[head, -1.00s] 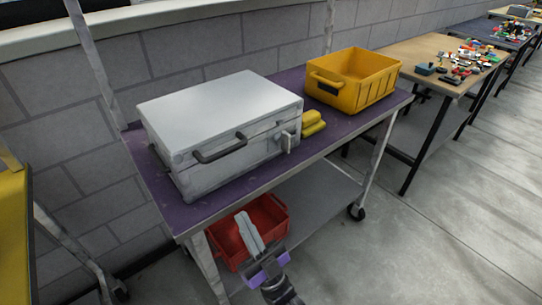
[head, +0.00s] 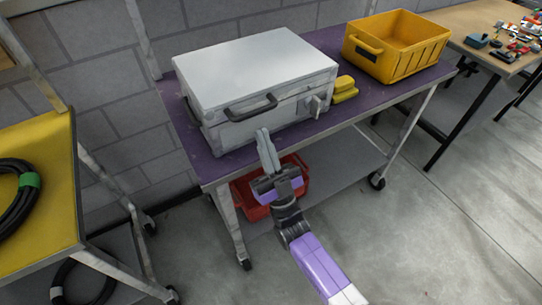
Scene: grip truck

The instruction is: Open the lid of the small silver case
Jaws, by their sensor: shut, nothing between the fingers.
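The silver case (head: 255,70) sits on the left part of a purple-topped cart (head: 214,170), with its lid shut. A dark handle (head: 251,107) is on its front, and a latch-like piece (head: 314,105) shows near its right front corner. Another dark handle shows at its left side. My gripper (head: 263,133) is in front of the case, near the cart's front edge and below the handle in the picture. Its fingers are together and empty. Whether the fingertips touch the case cannot be told.
A yellow bin (head: 395,47) and yellow objects (head: 344,88) stand right of the case. A red bin (head: 297,180) is on the lower shelf, partly hidden by my gripper. A yellow-topped cart (head: 50,215) with coiled cable (head: 12,200) stands at left. Floor at right front is clear.

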